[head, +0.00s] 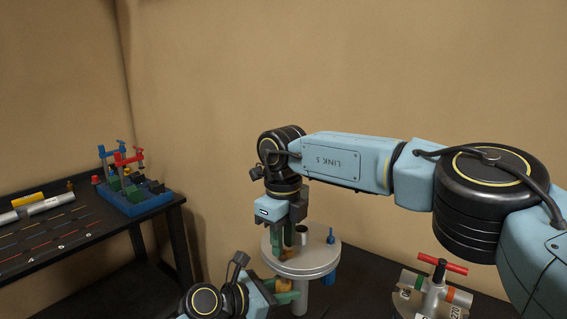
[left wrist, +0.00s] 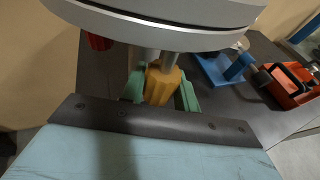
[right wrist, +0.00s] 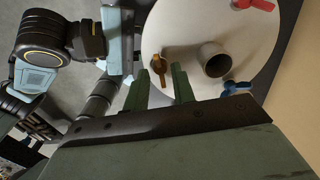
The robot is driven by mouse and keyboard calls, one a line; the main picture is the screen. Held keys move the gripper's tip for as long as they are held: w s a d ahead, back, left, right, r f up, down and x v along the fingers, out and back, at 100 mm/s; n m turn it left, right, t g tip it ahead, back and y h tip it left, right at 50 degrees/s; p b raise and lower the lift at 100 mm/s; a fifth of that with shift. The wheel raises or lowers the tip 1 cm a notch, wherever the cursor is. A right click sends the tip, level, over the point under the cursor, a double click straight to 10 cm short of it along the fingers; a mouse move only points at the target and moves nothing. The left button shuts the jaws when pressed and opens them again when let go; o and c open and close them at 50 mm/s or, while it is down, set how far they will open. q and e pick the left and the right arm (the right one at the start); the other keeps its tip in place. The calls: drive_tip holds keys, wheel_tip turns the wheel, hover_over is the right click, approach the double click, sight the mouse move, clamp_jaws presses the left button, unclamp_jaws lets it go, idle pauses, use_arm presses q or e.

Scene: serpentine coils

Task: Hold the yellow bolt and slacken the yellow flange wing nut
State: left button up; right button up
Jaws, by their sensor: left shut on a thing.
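The round grey plate (head: 320,262) stands on a post. The yellow bolt's ribbed head (left wrist: 161,84) is below the plate, between the green fingers of my left gripper (left wrist: 160,92), which is shut on it. The bolt and my left gripper (head: 285,290) are partly hidden in the head view. The yellow flange wing nut (right wrist: 158,66) is on top of the plate. My right gripper (right wrist: 163,80) points down over the plate, its green fingers apart, one on each side of the nut in the picture. I cannot tell whether they touch it.
A grey tube (right wrist: 214,62) stands on the plate close to my right gripper, with a blue wing nut (right wrist: 238,88) and a red wing nut (right wrist: 254,4) near the rim. A red-handled fixture (head: 440,280) stands at right. A side table (head: 60,240) holds a blue tray (head: 150,204).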

clamp_jaws()
drive_tip(key=n, duration=0.4)
drive_tip(key=shift+n, duration=0.4)
drive_tip(key=shift+n, duration=2.4)
drive_tip(key=shift+f, duration=0.1)
